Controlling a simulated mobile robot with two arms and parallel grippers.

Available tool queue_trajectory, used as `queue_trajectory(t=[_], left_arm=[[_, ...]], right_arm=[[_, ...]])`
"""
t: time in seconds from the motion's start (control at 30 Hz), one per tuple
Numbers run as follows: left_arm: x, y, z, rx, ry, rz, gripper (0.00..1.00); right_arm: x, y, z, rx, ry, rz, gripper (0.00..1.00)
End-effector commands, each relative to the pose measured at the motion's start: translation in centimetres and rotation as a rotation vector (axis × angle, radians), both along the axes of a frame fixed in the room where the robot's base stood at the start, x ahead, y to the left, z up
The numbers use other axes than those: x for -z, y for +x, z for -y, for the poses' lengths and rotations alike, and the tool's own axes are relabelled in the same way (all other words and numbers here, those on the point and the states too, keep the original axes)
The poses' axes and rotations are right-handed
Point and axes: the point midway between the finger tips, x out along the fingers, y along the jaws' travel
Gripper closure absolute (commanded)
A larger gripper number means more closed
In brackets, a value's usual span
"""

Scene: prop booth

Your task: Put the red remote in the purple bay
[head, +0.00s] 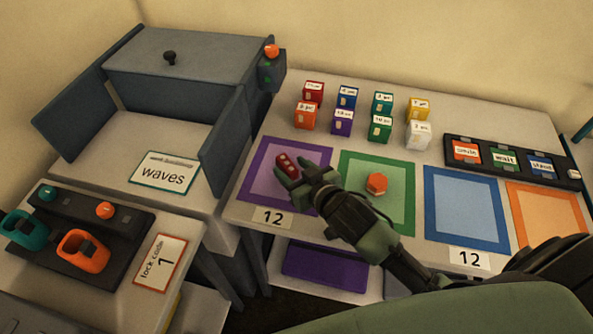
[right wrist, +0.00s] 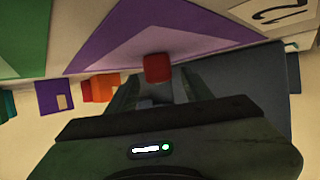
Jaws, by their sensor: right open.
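The red remote (head: 286,164) has light buttons and shows over the purple bay (head: 252,168), a purple-framed square at the left of the table. In the right wrist view the remote's red end (right wrist: 157,68) shows between the finger ends, with the bay's purple border (right wrist: 118,35) behind it. My right gripper (head: 292,174) is open, with its fingers on either side of the remote. Whether the remote rests on the bay's surface is hard to tell. My left gripper is out of view.
A green bay (head: 405,210) holding an orange hexagonal piece (head: 376,183), a blue bay (head: 433,205) and an orange bay (head: 522,215) lie to the right. Several small boxes (head: 342,121) stand behind. A grey cabinet (head: 185,55) stands at left. A purple panel (head: 325,266) lies below the table.

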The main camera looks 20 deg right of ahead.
Motion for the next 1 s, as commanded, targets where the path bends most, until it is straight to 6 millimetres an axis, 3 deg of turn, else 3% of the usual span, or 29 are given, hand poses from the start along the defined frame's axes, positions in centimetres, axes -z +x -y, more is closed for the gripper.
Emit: queue_trajectory(t=[0.17, 0.6, 0.8, 1.0], left_arm=[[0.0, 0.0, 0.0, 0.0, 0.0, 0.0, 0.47], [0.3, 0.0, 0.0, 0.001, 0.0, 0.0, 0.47], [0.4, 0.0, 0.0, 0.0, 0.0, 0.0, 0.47], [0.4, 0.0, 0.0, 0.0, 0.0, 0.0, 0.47]], right_arm=[[-0.8, -1.5, 0.3, 0.0, 0.001, -0.002, 0.5], [-4.1, -9.5, 1.9, 0.0, 0.0, -0.002, 0.5], [-4.8, -10.8, 2.1, 0.0, -0.001, 0.0, 0.5], [-4.9, -10.9, 2.1, 0.0, -0.001, 0.001, 0.5]])
